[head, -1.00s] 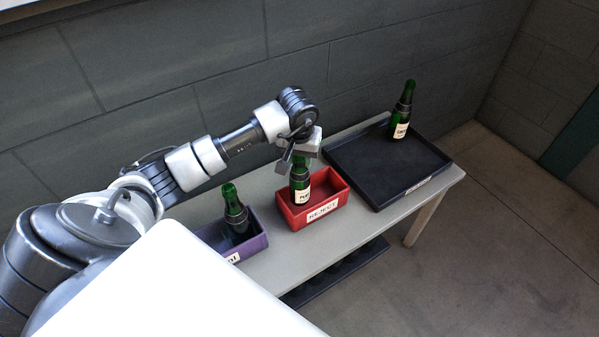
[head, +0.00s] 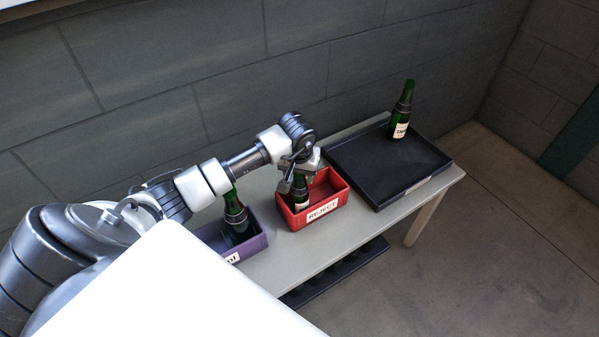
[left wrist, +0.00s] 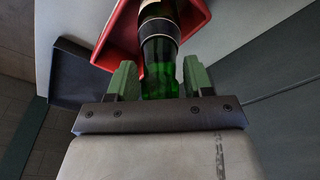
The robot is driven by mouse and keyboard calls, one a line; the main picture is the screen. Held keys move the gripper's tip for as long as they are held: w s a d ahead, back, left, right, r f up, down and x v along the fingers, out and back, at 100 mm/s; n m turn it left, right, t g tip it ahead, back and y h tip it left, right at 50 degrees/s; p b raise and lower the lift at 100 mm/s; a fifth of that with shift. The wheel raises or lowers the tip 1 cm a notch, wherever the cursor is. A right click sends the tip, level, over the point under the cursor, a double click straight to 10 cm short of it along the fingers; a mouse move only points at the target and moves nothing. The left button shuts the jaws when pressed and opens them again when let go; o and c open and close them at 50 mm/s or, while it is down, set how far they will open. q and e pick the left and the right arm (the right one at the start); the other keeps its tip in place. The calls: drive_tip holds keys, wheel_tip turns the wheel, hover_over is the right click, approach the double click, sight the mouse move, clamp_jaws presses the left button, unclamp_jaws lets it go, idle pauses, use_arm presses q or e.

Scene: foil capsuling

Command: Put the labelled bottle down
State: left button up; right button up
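The labelled bottle (head: 301,202) stands inside the red REJECT box (head: 322,211), roughly upright with a slight lean. Its white label shows just above the front wall; its base is hidden. My left gripper (head: 301,181) is low over this box, around the bottle's neck. In the left wrist view the green neck (left wrist: 161,75) lies between the two fingers of the left gripper (left wrist: 160,78), with a narrow gap seeming to show on each side. My right gripper is not in view.
A black tray (head: 388,182) at the right holds another labelled green bottle (head: 400,118) at its back. A purple box (head: 255,241) at the left holds a dark green bottle (head: 236,213). Bare grey tabletop (head: 290,250) runs along the front. A wall stands close behind.

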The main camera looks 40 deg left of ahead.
use_arm(q)
drive_tip(key=shift+o, duration=0.6)
drive_tip(key=shift+r, duration=0.1)
drive_tip(key=shift+r+p, duration=0.25)
drive_tip(key=shift+p, duration=0.05)
drive_tip(key=r, duration=0.3)
drive_tip(key=s+r, duration=0.1)
drive_tip(key=r, duration=0.7)
drive_tip(key=shift+s+d+r, duration=0.25)
drive_tip(key=shift+s+d, duration=0.1)
